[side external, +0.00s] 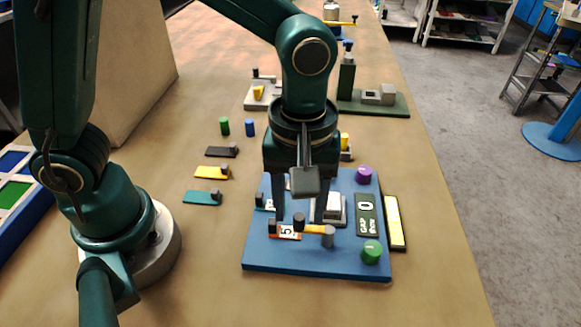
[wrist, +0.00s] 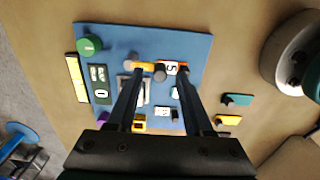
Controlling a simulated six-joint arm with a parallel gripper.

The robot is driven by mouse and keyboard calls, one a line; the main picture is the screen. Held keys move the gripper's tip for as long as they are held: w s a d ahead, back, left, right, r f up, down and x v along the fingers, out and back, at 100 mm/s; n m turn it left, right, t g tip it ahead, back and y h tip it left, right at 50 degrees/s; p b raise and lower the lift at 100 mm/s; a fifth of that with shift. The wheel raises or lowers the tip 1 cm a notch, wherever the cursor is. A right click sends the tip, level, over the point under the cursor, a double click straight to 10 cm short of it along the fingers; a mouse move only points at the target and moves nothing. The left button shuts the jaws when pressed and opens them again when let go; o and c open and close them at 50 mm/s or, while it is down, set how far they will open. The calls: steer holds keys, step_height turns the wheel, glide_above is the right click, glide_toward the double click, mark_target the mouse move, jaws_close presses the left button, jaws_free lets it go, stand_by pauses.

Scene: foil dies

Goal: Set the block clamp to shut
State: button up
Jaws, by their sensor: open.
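A blue board (side external: 260,255) carries a yellow lever (side external: 314,230) with a grey post at its right end and a dark knob (side external: 299,219) at its left end. This looks like the block clamp's handle; whether it is shut I cannot tell. The lever (wrist: 143,66) also shows in the wrist view. An orange-edged plate marked 5 (side external: 286,233) lies beside it, and a light grey block (side external: 334,208) sits behind. My gripper (side external: 298,221) is open over the lever, its fingers on either side of the dark knob. Contact is unclear, and the fingers partly hide the block.
On the board's right are a purple knob (side external: 364,174), a green knob (side external: 371,251) and a dark panel reading 0 (side external: 367,213). Black, yellow (side external: 212,172) and teal (side external: 202,197) plates lie to the left. Green (side external: 224,126) and blue cylinders stand behind. The front table is clear.

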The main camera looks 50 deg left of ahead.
steer(key=shift+f, duration=0.6)
jaws_close()
steer(key=shift+a, duration=0.1)
steer(key=m, duration=0.2)
steer(key=w+m, duration=0.1)
steer(key=m, duration=0.1)
steer(key=shift+w+a, duration=0.2)
steer(key=shift+a, duration=0.2)
steer(key=m, duration=0.1)
steer(key=w+m, duration=0.1)
steer(key=m, duration=0.3)
steer(key=shift+w+a, duration=0.2)
steer(key=shift+w, duration=0.15)
steer(key=m, duration=0.1)
steer(key=w+m, duration=0.1)
steer(key=m, duration=0.2)
steer(key=shift+w+d+m, duration=0.2)
steer(key=shift+w+m, duration=0.1)
steer(key=shift+w, duration=0.1)
steer(key=shift+w+d+r+m, duration=0.15)
steer(key=shift+w+m, duration=0.1)
steer(key=shift+m, duration=0.5)
steer(key=shift+w+d+f+m, duration=0.1)
steer(key=shift+w+d+m, duration=0.1)
steer(key=shift+m, duration=0.5)
steer(key=shift+w+d+r+m, duration=0.15)
steer(key=shift+w+m, duration=0.1)
steer(key=shift+m, duration=0.5)
steer(key=shift+f, duration=0.1)
